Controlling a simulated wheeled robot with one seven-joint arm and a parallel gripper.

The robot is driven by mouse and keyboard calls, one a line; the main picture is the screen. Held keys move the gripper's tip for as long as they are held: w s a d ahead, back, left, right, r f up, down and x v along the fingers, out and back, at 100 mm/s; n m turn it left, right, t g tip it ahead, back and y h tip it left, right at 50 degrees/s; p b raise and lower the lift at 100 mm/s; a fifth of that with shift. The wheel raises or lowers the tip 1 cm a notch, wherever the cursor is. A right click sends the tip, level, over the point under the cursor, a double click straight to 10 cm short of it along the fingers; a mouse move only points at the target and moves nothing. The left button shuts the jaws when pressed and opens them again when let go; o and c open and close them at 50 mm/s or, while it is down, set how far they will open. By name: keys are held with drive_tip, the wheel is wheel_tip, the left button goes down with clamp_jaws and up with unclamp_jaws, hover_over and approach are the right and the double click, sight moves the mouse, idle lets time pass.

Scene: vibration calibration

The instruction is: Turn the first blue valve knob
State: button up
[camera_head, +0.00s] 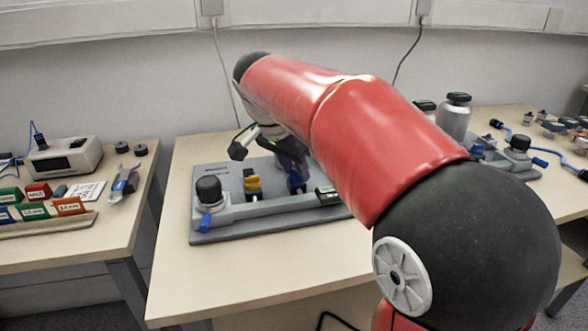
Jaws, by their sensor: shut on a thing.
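A grey valve panel lies on the middle table (265,232). My gripper (291,163) comes down over the blue valve knob, partly hidden behind my red arm. Its dark fingers appear shut on the knob, though the contact is hard to see. The panel's right part is hidden by my arm.
The left table holds a white meter box (65,157), coloured blocks (38,192) and a caliper-like tool (124,184). The right table holds a grey bottle (454,117), another panel with a black knob (521,143), and small fittings. The middle table's front is clear.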

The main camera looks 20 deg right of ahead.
drive_tip(key=n+y, duration=0.1)
drive_tip(key=n, duration=0.1)
drive_tip(key=n+t, duration=0.1)
drive_tip(key=n, duration=0.2)
drive_tip(key=shift+s+d+n+y, duration=0.1)
drive_tip(key=shift+s+n+y, duration=0.05)
drive_tip(key=shift+n+y, duration=0.2)
drive_tip(key=n+y, duration=0.1)
drive_tip(key=n, duration=0.1)
drive_tip(key=n+y, duration=0.1)
drive_tip(key=n, duration=0.2)
drive_tip(key=shift+d+t, duration=0.1)
drive_tip(key=shift+t, duration=0.3)
drive_tip(key=shift+f+n, duration=0.1)
drive_tip(key=shift+n, duration=0.25)
drive_tip(key=o, duration=1)
drive_tip(key=shift+c, duration=0.2)
drive_tip(key=p+v, duration=0.1)
drive_tip(key=v, duration=0.7)
drive_tip(key=shift+d, duration=0.1)
